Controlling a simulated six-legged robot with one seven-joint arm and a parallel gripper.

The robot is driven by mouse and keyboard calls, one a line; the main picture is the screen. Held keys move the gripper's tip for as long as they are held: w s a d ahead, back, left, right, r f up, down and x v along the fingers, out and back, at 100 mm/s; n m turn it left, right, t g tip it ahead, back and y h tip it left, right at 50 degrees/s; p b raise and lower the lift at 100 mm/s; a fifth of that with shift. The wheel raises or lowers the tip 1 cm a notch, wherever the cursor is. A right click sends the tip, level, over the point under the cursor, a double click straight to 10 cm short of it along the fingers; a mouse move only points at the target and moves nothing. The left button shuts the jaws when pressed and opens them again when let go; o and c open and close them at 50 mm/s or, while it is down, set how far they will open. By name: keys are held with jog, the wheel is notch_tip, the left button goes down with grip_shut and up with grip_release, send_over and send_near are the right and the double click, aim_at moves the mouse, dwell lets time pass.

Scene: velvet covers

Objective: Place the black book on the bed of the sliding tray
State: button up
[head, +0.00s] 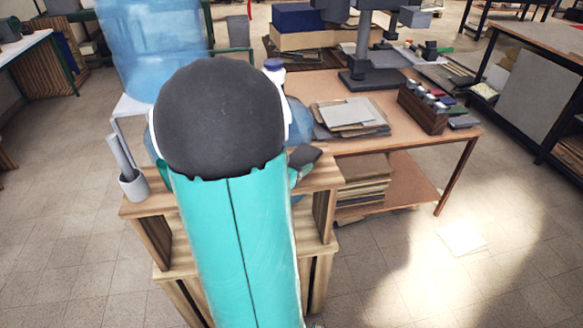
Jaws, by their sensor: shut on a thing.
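My own teal arm with its dark round joint fills the middle of the head view and hides what lies behind it. My gripper is hidden behind this arm, so its fingers and anything in them cannot be seen. A small dark grey piece (304,157) shows at the arm's right edge, above the wooden stand (153,208). I cannot tell whether it is the black book or part of something else. I cannot make out the sliding tray for certain; the middle of the stand's top is covered by my arm.
A grey cup (133,186) with a tube in it stands at the stand's left end. A blue water container (150,50) is behind. The workbench (400,140) at right holds stacked papers (350,115), a wooden rack (425,107) and a grey machine (370,78).

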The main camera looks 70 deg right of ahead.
jog(key=shift+f, duration=0.85)
jog(key=shift+f, duration=0.2)
jog(key=o, duration=1.1)
jog(key=shift+c, duration=0.2)
